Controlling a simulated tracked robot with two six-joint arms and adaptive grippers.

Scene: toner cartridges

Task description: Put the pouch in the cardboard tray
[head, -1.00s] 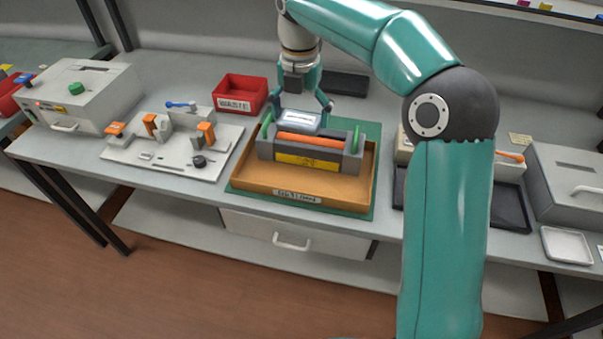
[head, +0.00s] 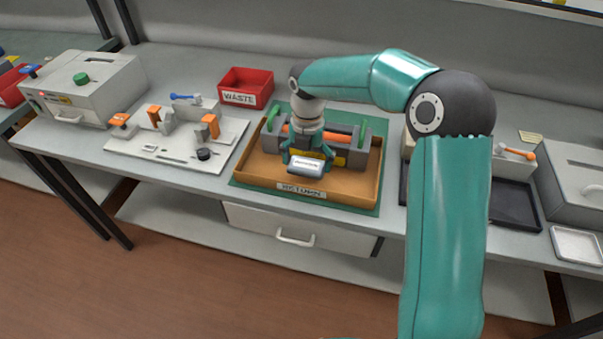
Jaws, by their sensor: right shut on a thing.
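The pouch (head: 307,166) is a small silvery packet with a pale label. My right gripper (head: 307,158) is shut on it and holds it over the front part of the cardboard tray (head: 258,179). Whether the pouch touches the tray floor, I cannot tell. The tray is brown, with a label on its front wall, and lies on a green mat. A grey toner cartridge (head: 358,158) with an orange roller and green ends lies in the back of the tray, partly hidden by my right gripper. My left gripper is not in view.
A red waste bin (head: 246,87) stands behind the tray to the left. A white fixture plate (head: 180,150) with orange clamps lies left of it. A dark tray (head: 514,204) and a grey box (head: 582,180) stand at right. My right arm crosses the right side.

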